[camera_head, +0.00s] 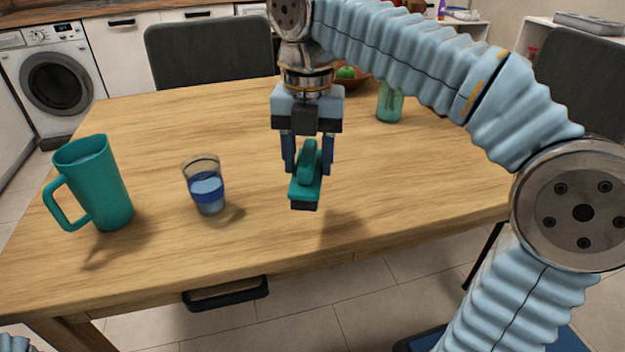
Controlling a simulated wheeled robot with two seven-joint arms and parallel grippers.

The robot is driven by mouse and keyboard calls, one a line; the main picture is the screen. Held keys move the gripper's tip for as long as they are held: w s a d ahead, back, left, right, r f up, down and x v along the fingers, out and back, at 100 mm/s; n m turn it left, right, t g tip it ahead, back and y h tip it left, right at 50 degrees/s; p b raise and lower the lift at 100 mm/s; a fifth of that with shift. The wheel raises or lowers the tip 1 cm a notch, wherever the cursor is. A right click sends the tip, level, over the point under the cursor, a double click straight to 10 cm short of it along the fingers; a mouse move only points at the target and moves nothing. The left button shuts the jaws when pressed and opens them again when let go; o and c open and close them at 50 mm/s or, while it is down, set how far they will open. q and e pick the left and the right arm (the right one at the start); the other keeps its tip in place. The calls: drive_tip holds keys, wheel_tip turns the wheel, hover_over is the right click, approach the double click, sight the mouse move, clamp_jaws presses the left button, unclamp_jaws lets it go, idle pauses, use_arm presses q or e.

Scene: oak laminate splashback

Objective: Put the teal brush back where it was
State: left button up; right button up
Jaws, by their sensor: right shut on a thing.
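The teal brush (305,186) has a teal body and handle with dark bristles underneath. My right gripper (308,168) points down, shut on the brush's handle. It holds the brush over the wooden table (250,235), and a shadow lies on the table to the right of the brush. My left gripper is not in view; only a small piece of my left arm shows at the bottom left corner.
A teal mug (105,185) and a glass with a blue band (206,186) stand on the left. A greenish glass (390,104) and a bowl (358,82) with a green fruit stand behind. The front middle is clear.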

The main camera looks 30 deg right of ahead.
drive_tip(key=w+f, duration=0.1)
drive_tip(key=d+f, duration=0.1)
drive_tip(key=shift+w+d+f, duration=0.2)
drive_tip(key=shift+w+f, duration=0.15)
drive_tip(key=shift+f, duration=0.05)
drive_tip(key=f, duration=0.2)
drive_tip(key=w+d+f, duration=0.1)
drive_tip(key=f, duration=0.1)
drive_tip(key=shift+w+b, duration=0.1)
drive_tip(key=shift+b, duration=0.25)
drive_tip(key=shift+f, duration=0.4)
drive_tip(key=shift+f, duration=0.1)
drive_tip(key=o, duration=1)
wheel_tip(320, 180, up, 12)
drive_tip(key=p, duration=0.2)
drive_tip(key=shift+p, duration=0.35)
